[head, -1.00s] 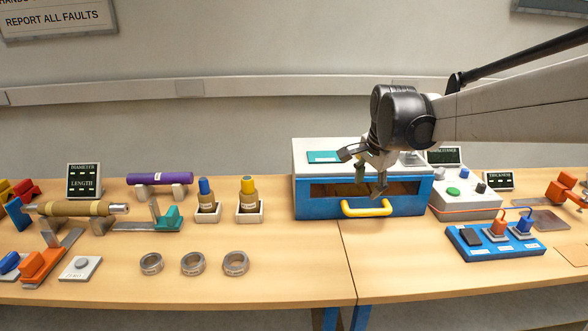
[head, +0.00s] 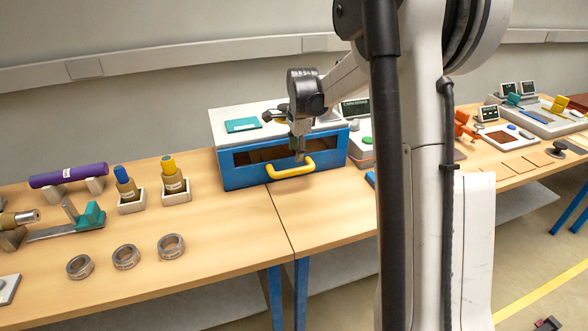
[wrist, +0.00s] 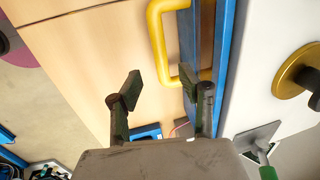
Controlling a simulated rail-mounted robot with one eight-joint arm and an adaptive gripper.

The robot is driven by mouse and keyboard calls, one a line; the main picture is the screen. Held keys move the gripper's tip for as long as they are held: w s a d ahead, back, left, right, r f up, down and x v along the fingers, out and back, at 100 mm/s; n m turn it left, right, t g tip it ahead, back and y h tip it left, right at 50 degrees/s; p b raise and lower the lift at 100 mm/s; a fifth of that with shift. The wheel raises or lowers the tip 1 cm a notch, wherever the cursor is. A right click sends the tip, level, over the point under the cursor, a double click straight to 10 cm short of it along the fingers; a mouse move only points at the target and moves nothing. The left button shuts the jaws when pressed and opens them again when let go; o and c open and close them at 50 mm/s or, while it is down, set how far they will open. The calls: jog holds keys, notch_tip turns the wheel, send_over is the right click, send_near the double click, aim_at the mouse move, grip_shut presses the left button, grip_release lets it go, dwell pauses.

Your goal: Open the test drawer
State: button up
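The test drawer (head: 240,180) is the blue front of a blue and white box on the bench, with a dark window strip. It looks closed. Its yellow handle (head: 291,174) sticks out of the front; it also shows in the wrist view (wrist: 160,48). My gripper (head: 299,156) hangs just in front of the box, close to the handle's right part. In the wrist view my gripper (wrist: 167,88) has its two fingers spread apart with nothing between them. The handle's near end lies beside the right finger; I cannot tell whether they touch.
A teal pad (head: 243,125) lies on the box top. Left of it stand two capped brown pieces (head: 174,181) in white holders, a purple roll (head: 68,175) and metal rings (head: 126,256). A control box (head: 362,152) stands close on the right. The bench before the drawer is clear.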

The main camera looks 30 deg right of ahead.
aim_at(294, 169)
jog(key=f, duration=0.3)
jog(key=w+f, duration=0.1)
jog(key=f, duration=0.5)
jog(key=shift+w+d, duration=0.15)
jog(key=shift+w, duration=0.2)
grip_shut()
